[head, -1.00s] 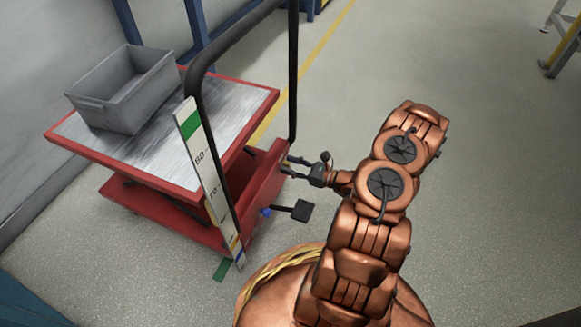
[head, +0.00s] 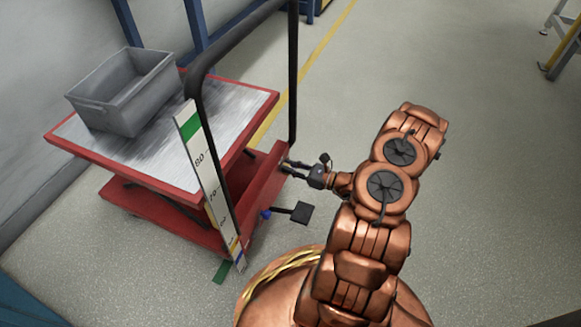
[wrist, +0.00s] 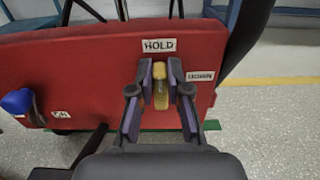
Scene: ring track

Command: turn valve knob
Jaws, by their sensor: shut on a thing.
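The yellow valve knob (wrist: 161,96) stands upright on the red end panel (wrist: 70,62) of a cart, under a label reading HOLD (wrist: 159,45). Another label (wrist: 200,76), hard to read, is to its right. My gripper (wrist: 161,76) is shut on the knob, one purple-padded finger on each side of it. In the head view my gripper (head: 287,167) reaches the red panel from the right; the knob is hidden there.
A blue knob (wrist: 17,101) sticks out at the panel's left. A black pedal (head: 292,212) stands below. The cart's black handle (head: 293,70) rises beside the panel, with a marked white scale (head: 205,172). A grey bin (head: 123,93) sits on top.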

